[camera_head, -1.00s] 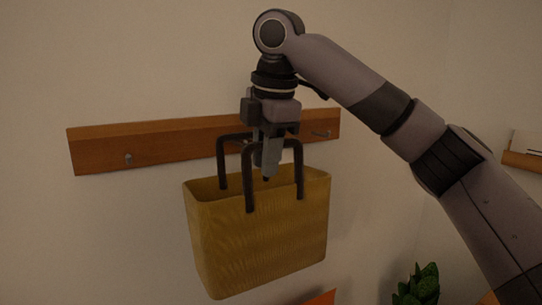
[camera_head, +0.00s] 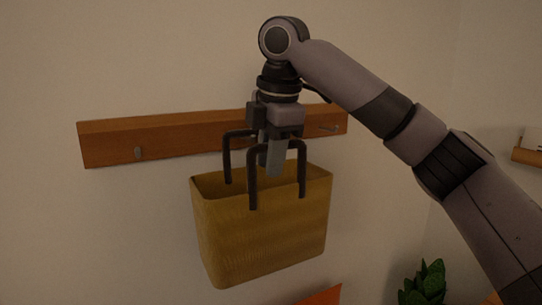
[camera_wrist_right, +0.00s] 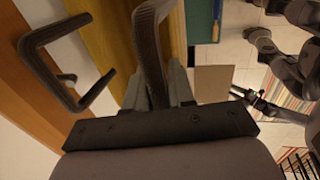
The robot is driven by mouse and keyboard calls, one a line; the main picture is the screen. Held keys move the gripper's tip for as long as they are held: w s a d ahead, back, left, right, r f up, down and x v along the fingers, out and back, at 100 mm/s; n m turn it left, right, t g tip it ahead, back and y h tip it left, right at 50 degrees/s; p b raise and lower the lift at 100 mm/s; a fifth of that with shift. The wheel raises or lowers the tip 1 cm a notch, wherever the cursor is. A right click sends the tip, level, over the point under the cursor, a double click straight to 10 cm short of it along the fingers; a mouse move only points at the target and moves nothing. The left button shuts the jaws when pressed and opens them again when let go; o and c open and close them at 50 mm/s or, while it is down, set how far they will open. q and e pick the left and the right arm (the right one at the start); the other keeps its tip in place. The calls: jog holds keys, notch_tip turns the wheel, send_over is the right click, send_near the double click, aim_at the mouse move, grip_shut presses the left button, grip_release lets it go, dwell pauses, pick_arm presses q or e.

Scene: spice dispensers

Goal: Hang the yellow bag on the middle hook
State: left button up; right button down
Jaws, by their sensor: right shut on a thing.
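The yellow bag (camera_head: 265,235) hangs upright in the head view, with two dark handles standing up from its rim. My right gripper (camera_head: 275,170) points down between the handles and is shut on one bag handle (camera_wrist_right: 148,50), as the right wrist view shows. The other handle (camera_wrist_right: 27,55) is free on the wall side. The wooden hook rail (camera_head: 180,137) is on the wall behind the bag. The middle hook is hidden in the head view. A grey hook (camera_wrist_right: 67,78) appears within the free handle's outline in the wrist view; whether it passes through cannot be told.
A green plant (camera_head: 424,284) stands at the lower right, and an orange thing (camera_head: 322,296) is below the bag. A wooden shelf edge (camera_head: 527,156) is at the right. What looks like my left gripper (camera_wrist_right: 246,96) is small in the wrist view.

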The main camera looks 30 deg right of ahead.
jog(key=c, duration=0.9)
grip_release()
jog(key=shift+v, duration=3.6)
